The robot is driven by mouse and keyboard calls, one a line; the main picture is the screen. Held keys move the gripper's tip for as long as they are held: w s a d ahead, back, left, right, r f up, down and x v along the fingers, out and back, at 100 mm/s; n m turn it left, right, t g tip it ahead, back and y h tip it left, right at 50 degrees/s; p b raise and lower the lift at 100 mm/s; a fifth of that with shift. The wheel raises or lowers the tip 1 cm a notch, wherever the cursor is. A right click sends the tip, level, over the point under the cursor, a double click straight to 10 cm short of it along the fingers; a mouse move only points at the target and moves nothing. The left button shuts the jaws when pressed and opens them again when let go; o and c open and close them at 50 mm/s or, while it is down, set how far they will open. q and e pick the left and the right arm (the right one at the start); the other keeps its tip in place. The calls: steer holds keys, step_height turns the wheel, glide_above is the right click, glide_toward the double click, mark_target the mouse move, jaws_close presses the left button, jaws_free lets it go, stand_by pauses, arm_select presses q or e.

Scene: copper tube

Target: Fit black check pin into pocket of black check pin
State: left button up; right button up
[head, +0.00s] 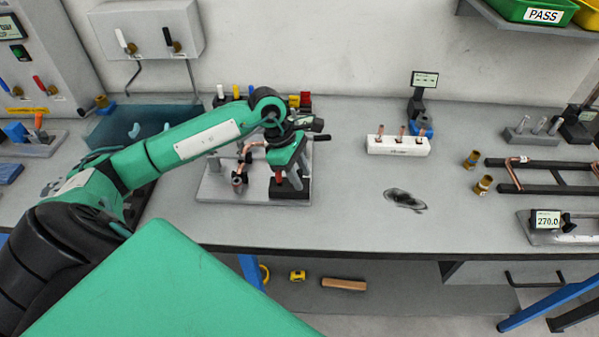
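My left gripper (288,178) points down over the right end of a grey fixture plate (215,188), just above a dark and red block (290,189). Its fingers are small here, and I cannot tell if they hold anything. A black rod-like handle (321,137) shows beside the gripper's wrist; I cannot tell what it belongs to. My arm hides part of this row. I cannot make out a black check pin or its pocket for certain. My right gripper is out of view.
Copper pieces (240,175) sit on the fixture plate. A white block (398,146) with copper stubs stands right of it, near a dark oval patch (404,200). Brass fittings (483,184) and a dark frame (545,176) are farther right. The table front between is clear.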

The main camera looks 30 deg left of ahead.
arm_select(q)
steer(key=shift+r, duration=0.1)
steer(key=shift+r+p, duration=0.2)
steer(key=shift+p, duration=0.15)
steer(key=b+v, duration=0.3)
steer(key=v, duration=0.8)
steer(key=shift+a+r+b, duration=0.2)
steer(key=shift+r+b, duration=0.15)
steer(key=shift+b, duration=0.05)
steer(key=shift+s+f, duration=0.1)
